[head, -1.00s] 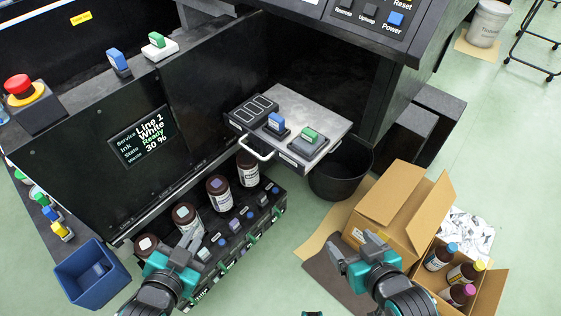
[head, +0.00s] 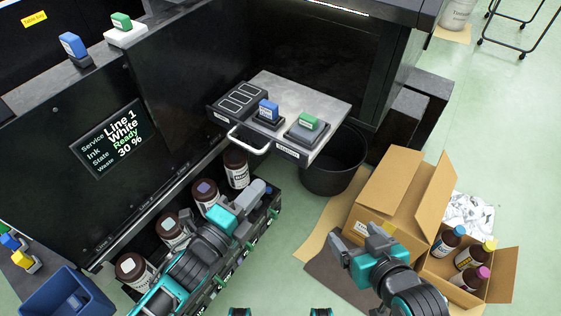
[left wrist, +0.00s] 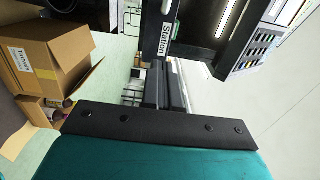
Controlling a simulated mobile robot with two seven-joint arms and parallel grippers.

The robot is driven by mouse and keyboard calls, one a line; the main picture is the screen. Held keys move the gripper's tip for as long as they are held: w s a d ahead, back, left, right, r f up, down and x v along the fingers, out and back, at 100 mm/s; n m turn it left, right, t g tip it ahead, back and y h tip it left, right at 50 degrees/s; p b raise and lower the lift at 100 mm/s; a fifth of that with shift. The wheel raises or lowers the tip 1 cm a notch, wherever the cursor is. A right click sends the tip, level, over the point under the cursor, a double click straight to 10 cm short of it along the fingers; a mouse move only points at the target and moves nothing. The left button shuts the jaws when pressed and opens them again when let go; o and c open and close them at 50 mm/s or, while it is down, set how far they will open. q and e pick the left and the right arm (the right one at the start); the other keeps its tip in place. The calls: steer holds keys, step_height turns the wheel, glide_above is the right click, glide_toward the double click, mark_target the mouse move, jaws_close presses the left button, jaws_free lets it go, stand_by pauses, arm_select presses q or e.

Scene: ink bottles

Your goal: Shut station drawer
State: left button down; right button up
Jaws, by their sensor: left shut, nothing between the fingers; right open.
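The station drawer (head: 310,92) sticks out of the black machine in the head view, with a pale handle (head: 248,140) and a label on its front. A blue block (head: 268,111) and a green block (head: 308,122) stand on it. In the left wrist view a dark front labelled "Station" (left wrist: 167,38) shows beyond the fingers. My left gripper (head: 257,190) is shut and empty, in front of and below the drawer front, apart from it in the head view. My right gripper (head: 362,238) is open and empty, low by the cardboard box.
Brown ink bottles (head: 206,195) stand in a row below the machine, beside my left arm. A black bin (head: 330,172) stands under the drawer. Cardboard boxes (head: 398,200) with several bottles are at the right. A blue bin (head: 75,295) is at lower left.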

mark_target(287, 152)
arm_select(q)
steer(key=b+x, duration=0.1)
steer(key=x, duration=0.8)
steer(key=shift+w+d+b, duration=0.1)
steer(key=shift+w+b, duration=0.1)
steer(key=shift+b, duration=0.1)
arm_select(e)
step_height(287, 152, down, 2)
steer(key=shift+s+f, duration=0.1)
arm_select(q)
steer(key=shift+w, duration=0.1)
